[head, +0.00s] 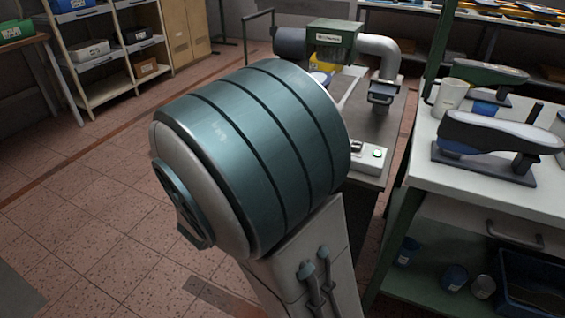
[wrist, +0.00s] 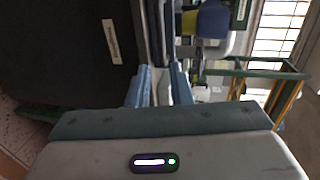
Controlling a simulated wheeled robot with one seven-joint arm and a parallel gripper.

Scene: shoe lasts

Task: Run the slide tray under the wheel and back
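In the head view, the green machine (head: 333,40) stands at the far end of a grey bench (head: 378,120). A yellow-and-blue part (head: 322,70), possibly at the wheel, shows below it, partly covered by my arm. I cannot pick out the slide tray for certain; a pale strip (head: 347,88) runs along the bench beside my arm. My gripper is hidden there. In the wrist view, the blue fingers of my gripper (wrist: 160,88) are apart, with a pale grey surface between them; I cannot tell whether they touch it. Grey rails (wrist: 158,35) run beyond the fingertips. The blue-and-yellow part (wrist: 208,20) is beyond, at right.
A white-topped table (head: 480,190) with shoe lasts (head: 500,135) stands close at right. Shelves (head: 110,85) stand at left. Tiled floor is clear at left.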

